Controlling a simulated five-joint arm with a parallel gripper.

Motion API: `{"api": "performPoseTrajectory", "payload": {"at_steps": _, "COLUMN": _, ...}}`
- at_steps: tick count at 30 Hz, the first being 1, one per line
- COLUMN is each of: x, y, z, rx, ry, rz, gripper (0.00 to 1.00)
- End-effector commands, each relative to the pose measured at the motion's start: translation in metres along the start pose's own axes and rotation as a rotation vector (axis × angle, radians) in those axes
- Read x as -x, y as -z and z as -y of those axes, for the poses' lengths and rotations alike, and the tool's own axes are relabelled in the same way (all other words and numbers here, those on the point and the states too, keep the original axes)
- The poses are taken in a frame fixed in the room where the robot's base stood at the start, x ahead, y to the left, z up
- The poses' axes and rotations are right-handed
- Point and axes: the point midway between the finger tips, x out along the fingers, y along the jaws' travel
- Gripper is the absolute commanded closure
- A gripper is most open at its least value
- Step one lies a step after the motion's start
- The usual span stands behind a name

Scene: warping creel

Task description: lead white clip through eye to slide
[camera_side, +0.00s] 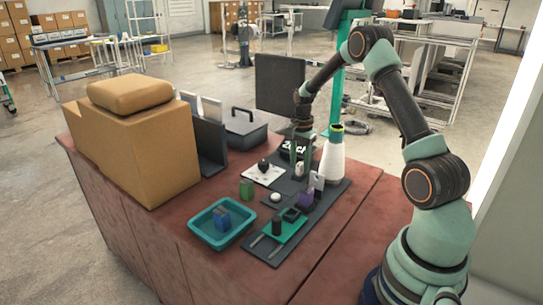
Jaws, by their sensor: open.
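My gripper (299,156) points down over the back of the dark work mat (334,199), with its jaws open. A small white piece (299,170), possibly the white clip, shows right at or below the fingertips. I cannot tell whether it touches them. A grey-white upright tag (317,181) stands just in front of it, by a purple block (305,197). A white yarn cone (331,160) stands to the right of my gripper. A green plate with rails (283,231), possibly the slide, lies at the mat's front. The eye is too small to make out.
A teal tray (205,236) holding a blue block (222,219) sits at the front left. A green block (247,188), a white round piece (275,197) and a white sheet (259,178) lie nearby.

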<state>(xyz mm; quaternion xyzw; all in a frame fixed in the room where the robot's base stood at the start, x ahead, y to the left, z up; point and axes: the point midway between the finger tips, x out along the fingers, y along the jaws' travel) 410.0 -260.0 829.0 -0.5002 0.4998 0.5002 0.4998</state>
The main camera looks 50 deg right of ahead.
Motion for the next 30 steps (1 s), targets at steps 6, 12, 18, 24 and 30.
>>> {"api": "performPoseTrajectory", "payload": {"at_steps": 6, "x": 0.000, "y": 0.000, "z": 0.000, "rx": 0.000, "ry": 0.000, "rz": 0.000, "gripper": 0.75}}
{"api": "performPoseTrajectory", "payload": {"at_steps": 12, "x": 0.000, "y": 0.000, "z": 0.000, "rx": 0.000, "ry": 0.000, "rz": 0.000, "gripper": 1.00}}
{"api": "performPoseTrajectory", "payload": {"at_steps": 18, "x": 0.003, "y": 0.000, "z": 0.000, "rx": 0.000, "ry": 0.001, "rz": 0.000, "gripper": 1.00}}
{"api": "performPoseTrajectory", "payload": {"at_steps": 24, "x": 0.008, "y": 0.000, "z": 0.000, "rx": 0.000, "ry": 0.001, "rz": 0.000, "gripper": 1.00}}
{"api": "performPoseTrajectory", "payload": {"at_steps": 30, "x": 0.012, "y": 0.000, "z": 0.000, "rx": 0.000, "ry": 0.000, "rz": 0.000, "gripper": 1.00}}
